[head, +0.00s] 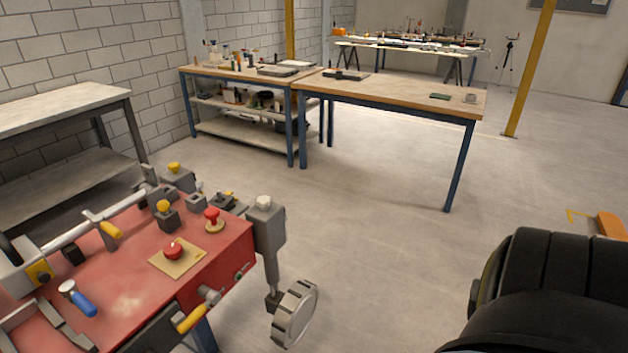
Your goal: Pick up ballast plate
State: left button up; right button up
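No thing in the head view can be made out for certain as the ballast plate. A small dark green flat item (440,97) and a small grey item (470,99) lie near the right end of a wooden-topped table (400,92). Both are too small to identify. Neither of my grippers shows in the head view. A large black rounded part covers the lower right corner and hides the floor behind it.
A red machine (130,275) with knobs, levers and a grey handwheel (295,313) stands at the lower left. A grey bench (60,110) stands by the wall. A cluttered workbench (235,75) adjoins the wooden-topped table. The floor (370,250) between machine and table is clear.

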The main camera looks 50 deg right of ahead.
aim_at(228, 198)
jog(key=z, duration=2.45)
jog(key=i, duration=4.05)
jog(key=u, duration=3)
jog(key=i, duration=1.3)
